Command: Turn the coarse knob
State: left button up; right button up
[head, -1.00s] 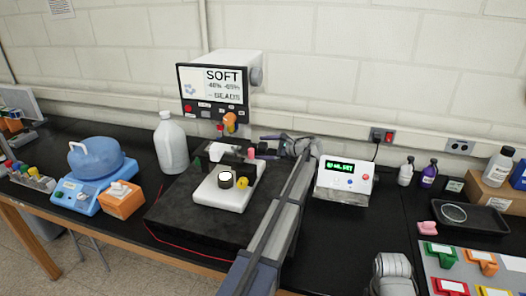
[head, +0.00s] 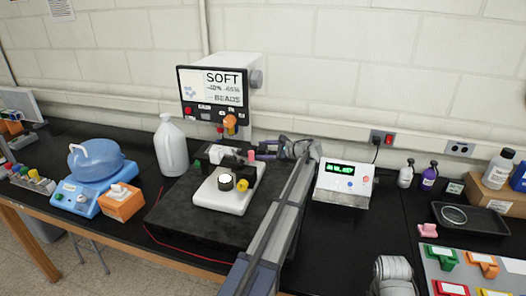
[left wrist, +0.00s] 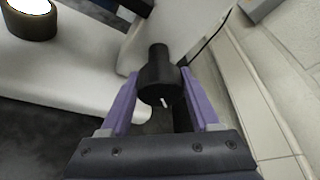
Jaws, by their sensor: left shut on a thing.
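The white instrument (head: 225,203) stands on a dark slab on the bench. It carries a black cylinder with a bright white top (head: 225,181), a yellow part (head: 243,184) and a pink part (head: 252,156). A black round knob (left wrist: 157,75) with a short white mark shows in the left wrist view, on the instrument's side. My left gripper (left wrist: 160,84) has its purple fingers on both sides of this knob and is shut on it. In the head view my left gripper (head: 267,149) is at the instrument's back right; the knob is hard to make out there.
A screen reading SOFT (head: 221,86) stands behind. A white box with a green display (head: 343,181) sits to the right, a white jug (head: 171,146) and an orange box (head: 121,203) to the left. Dark bench in front of the white box is bare.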

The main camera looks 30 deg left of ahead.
aim_at(266, 149)
pick_arm(q)
jog(key=shift+w+r+m+g+p, duration=0.15)
jog(key=shift+m+g+p, duration=0.15)
jog(key=shift+m+p, duration=0.15)
jog(key=shift+m+g+h, duration=0.3)
jog(key=shift+m+g, duration=0.1)
jog(key=shift+m, duration=0.35)
jog(key=o, duration=1.3)
jog(key=shift+o, duration=0.2)
jog(key=shift+d, duration=0.1)
jog(key=p+v, duration=0.3)
jog(key=v, duration=0.3)
jog(key=shift+d+r, duration=0.15)
jog(key=shift+d, duration=0.6)
